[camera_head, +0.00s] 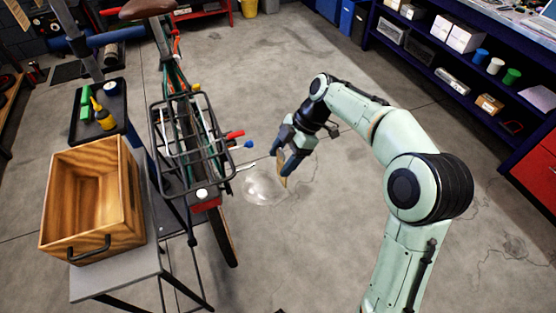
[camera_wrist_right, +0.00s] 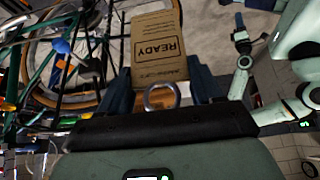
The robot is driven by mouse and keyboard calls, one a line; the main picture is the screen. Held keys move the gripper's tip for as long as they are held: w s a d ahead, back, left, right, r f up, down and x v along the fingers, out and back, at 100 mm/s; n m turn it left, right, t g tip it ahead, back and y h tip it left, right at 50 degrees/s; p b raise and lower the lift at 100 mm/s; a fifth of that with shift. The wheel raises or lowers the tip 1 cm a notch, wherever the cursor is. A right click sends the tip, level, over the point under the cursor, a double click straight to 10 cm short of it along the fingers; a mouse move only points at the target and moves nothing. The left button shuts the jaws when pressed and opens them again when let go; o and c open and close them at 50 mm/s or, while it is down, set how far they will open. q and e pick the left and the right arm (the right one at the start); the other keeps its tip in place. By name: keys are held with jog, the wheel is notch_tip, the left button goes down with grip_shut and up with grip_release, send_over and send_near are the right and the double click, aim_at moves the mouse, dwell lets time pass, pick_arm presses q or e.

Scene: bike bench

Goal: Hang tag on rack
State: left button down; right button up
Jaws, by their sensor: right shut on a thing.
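The black wire rack (camera_head: 187,137) sits over the rear wheel of the bike in the head view, left of centre. My right gripper (camera_head: 284,163) is to the right of the rack, apart from it, over open floor. It is shut on a brown tag (camera_head: 291,168), which shows small and edge-on there. In the right wrist view the tag (camera_wrist_right: 158,45) faces the camera, with READY printed on it and a metal ring (camera_wrist_right: 161,96) at its near end between the fingers. My left gripper is not in view.
A wooden crate (camera_head: 92,200) stands on a grey bench (camera_head: 115,275) left of the bike. A dark tray (camera_head: 98,112) holds bottles. The blue shelving (camera_head: 440,65) is far right. Floor between is clear.

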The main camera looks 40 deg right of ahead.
aim_at(252, 165)
jog(key=shift+w+a+f+b, duration=0.25)
jog(key=shift+w+a, duration=0.15)
jog(key=shift+a, duration=1.15)
jog(key=shift+w+a+f+b, duration=0.25)
jog(key=shift+w+a+f, duration=0.1)
jog(key=shift+a, duration=1.2)
jog(key=shift+w+a+f+b, duration=0.25)
jog(key=shift+w+a, duration=0.15)
jog(key=shift+a, duration=1.15)
jog(key=o, duration=1.1)
